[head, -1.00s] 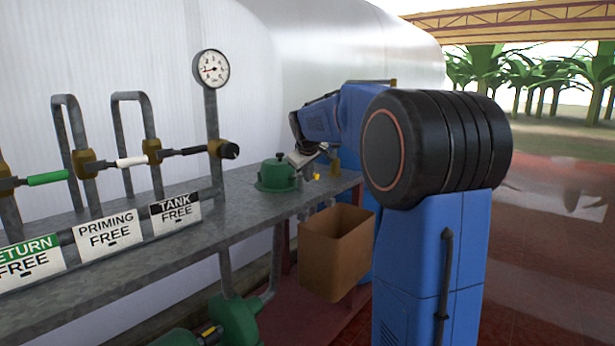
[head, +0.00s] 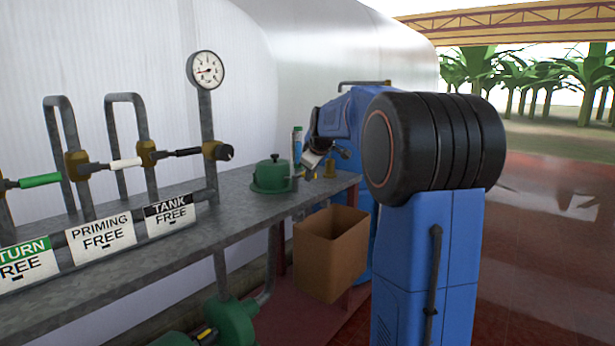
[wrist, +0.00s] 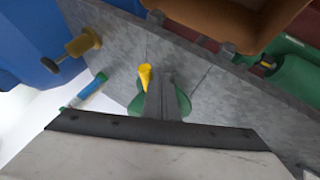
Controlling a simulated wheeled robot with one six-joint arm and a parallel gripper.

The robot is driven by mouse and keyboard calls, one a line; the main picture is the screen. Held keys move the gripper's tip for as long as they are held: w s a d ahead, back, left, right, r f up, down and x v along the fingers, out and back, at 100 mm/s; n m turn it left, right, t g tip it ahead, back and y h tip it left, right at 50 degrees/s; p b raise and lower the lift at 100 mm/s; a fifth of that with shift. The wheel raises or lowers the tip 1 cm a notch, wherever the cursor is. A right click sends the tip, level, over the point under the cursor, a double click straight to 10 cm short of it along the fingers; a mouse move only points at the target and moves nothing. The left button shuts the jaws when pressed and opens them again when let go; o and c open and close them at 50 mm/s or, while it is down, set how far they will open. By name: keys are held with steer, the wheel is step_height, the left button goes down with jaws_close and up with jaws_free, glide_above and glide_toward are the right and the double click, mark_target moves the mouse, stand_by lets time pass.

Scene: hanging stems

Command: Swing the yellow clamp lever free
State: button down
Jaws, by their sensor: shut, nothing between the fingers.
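The yellow clamp lever (wrist: 145,76) shows in the wrist view, just left of my fingertips. It stands at the edge of a round green housing, largely hidden behind my fingers. A green lidded housing (head: 271,176) sits on the grey bench in the head view; I cannot make out the lever there. My gripper (wrist: 167,78) is shut and empty, with its fingers over the green housing. In the head view my gripper (head: 308,166) is just right of the housing. I cannot tell whether the fingers touch the lever.
A brown open box (head: 330,255) hangs at the bench's front. Pipes, valves, labels and a gauge (head: 206,70) line the bench to the left. Green pump parts (head: 230,322) are below.

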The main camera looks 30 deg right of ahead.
steer(key=shift+w+d, duration=0.25)
steer(key=shift+d, duration=0.8)
steer(key=shift+w+d+n+y, duration=0.3)
steer(key=shift+d+n+y, duration=0.2)
steer(key=shift+n, duration=0.3)
steer(key=shift+w+d+n+y, duration=0.25)
steer(key=shift+d+n+y, duration=0.15)
steer(key=shift+n+y, duration=0.3)
steer(key=shift+w+d, duration=0.6)
steer(key=shift+w, duration=0.05)
steer(key=shift+w+d+r+t, duration=0.1)
steer(key=shift+d+r+t, duration=0.1)
steer(key=shift+t, duration=0.1)
